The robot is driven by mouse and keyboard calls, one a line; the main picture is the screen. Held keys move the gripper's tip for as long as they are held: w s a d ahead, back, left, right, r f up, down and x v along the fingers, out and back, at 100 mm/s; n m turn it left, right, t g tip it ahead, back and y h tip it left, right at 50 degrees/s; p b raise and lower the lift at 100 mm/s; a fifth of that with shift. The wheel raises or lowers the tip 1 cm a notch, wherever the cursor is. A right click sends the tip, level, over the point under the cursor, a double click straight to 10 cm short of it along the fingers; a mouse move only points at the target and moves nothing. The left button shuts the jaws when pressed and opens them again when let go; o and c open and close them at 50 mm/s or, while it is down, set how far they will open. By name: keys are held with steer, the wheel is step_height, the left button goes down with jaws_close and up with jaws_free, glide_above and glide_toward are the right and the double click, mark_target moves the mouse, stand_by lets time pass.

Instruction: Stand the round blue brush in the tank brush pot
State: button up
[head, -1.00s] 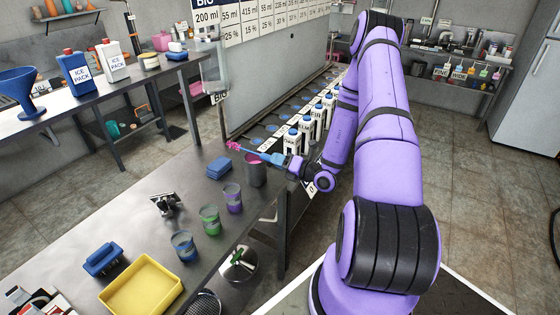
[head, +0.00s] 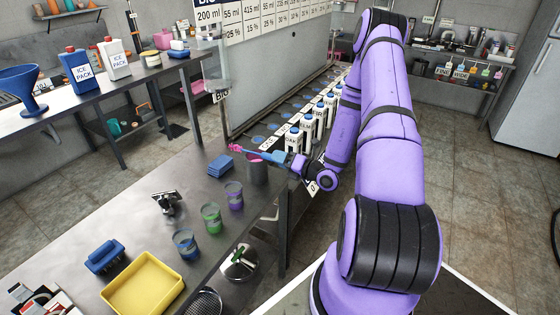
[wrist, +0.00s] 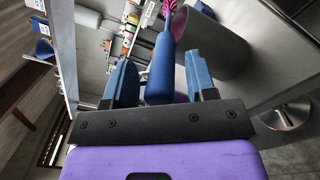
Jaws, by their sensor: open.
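A brush with a blue handle (head: 262,154) and pink bristles (head: 236,148) is nearly level above the front table, bristles toward the left. In the wrist view its blue handle (wrist: 161,72) lies between the two fingers of my gripper (wrist: 160,60), with a gap visible on each side. My gripper (head: 290,159) is open around it in the head view. A grey cylindrical pot (head: 257,174) with a pink inside stands upright at the table's right edge, below the brush. The pot also shows in the wrist view (wrist: 212,52). Whether brush and pot touch, I cannot tell.
A stacked blue block (head: 220,167) stands left of the pot. Cups with purple (head: 234,196), green (head: 211,219) and blue (head: 186,244) colouring stand nearer. A yellow tray (head: 143,284) is in front. White bottles (head: 294,140) line the rack behind my gripper.

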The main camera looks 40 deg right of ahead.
steer(key=v, duration=1.1)
steer(key=s+a+r+n+g+y, duration=0.1)
steer(key=a+r+n+g+y, duration=0.2)
steer(key=a+r+n+g, duration=0.7)
steer(key=s+a+r+n+g+y, duration=0.1)
steer(key=a+r+n+g+y, duration=0.2)
steer(key=a+r+n+g, duration=0.7)
steer(key=s+a+r+n+t+h, duration=0.1)
steer(key=s+r+n+t+h, duration=0.3)
steer(key=r+n, duration=0.5)
steer(key=s+a+r+n+t+h, duration=0.1)
steer(key=s+r+n+t+h, duration=0.3)
steer(key=s+r+n+h, duration=0.4)
steer(key=s+r+n, duration=0.1)
steer(key=n, duration=0.4)
steer(key=shift+s+a+r+n, duration=0.2)
steer(key=shift+a+r+n, duration=0.15)
steer(key=shift+n, duration=0.05)
steer(key=shift+o, duration=0.5)
steer(key=shift+w, duration=0.1)
